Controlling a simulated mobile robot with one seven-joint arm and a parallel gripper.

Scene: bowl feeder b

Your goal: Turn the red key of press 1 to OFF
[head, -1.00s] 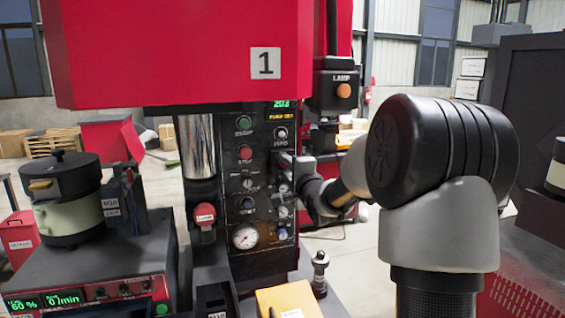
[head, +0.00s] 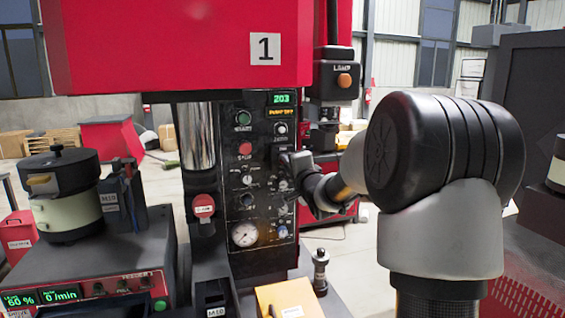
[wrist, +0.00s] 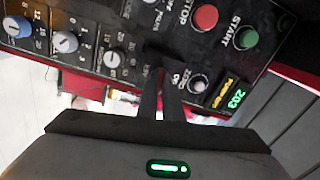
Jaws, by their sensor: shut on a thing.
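Press 1 (head: 178,45) stands in front of me with its black control panel (head: 262,210) below the red head. My gripper (head: 290,160) is at the right side of the panel, below the small white knob. In the wrist view the two dark fingers of my gripper (wrist: 162,74) point at the panel and are close together. They are shut on a small control between the white zero knob (wrist: 197,84) and a row of dial knobs (wrist: 114,59). The red key is not clearly visible; the fingers hide what they hold, and its angle cannot be read.
A red stop button (head: 245,149) and a green start button (head: 243,118) are on the panel near my gripper. A red knob (head: 204,205) sticks out at lower left. A lamp box (head: 335,83) hangs at right. A yellow box (head: 290,299) lies below.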

